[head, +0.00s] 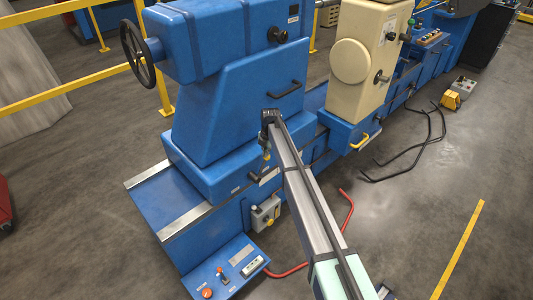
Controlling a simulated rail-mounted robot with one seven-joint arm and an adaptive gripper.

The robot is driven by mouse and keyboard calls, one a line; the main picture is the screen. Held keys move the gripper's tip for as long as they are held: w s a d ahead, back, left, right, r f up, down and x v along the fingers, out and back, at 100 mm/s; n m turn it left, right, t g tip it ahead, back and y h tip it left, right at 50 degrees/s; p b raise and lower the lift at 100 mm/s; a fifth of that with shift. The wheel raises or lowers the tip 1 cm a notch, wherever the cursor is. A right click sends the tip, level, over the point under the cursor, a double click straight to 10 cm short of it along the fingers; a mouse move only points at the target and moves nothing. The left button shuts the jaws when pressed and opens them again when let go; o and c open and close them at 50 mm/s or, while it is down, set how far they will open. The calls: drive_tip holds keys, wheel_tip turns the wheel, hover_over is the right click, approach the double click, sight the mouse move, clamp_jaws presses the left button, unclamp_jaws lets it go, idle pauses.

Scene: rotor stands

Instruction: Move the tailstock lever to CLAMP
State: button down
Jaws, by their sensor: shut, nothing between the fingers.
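The blue tailstock (225,110) stands on the machine bed at centre left, with a black handwheel (141,53) on its left end. A short dark lever with a knob (254,177) sticks out low on its base, beside a small white label. A black bar handle (285,89) sits higher on its side face. I cannot read a CLAMP mark or tell which handle it belongs to. My gripper (266,153) hangs in front of the tailstock's lower side, above the low lever and seemingly apart from it. It is small in view, shut and empty.
A cream headed unit (355,65) stands on the bed to the right. A control panel (228,273) is at the front left. Yellow rails (75,82) run behind; grey floor is open at right.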

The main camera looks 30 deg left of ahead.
wheel_tip(320, 180, up, 13)
drive_tip(key=s+d+b, duration=0.1)
drive_tip(key=s+b, duration=0.1)
drive_tip(key=shift+s+d+b, duration=0.2)
drive_tip(key=shift+b, duration=0.2)
drive_tip(key=shift+f, duration=0.1)
idle(0.5)
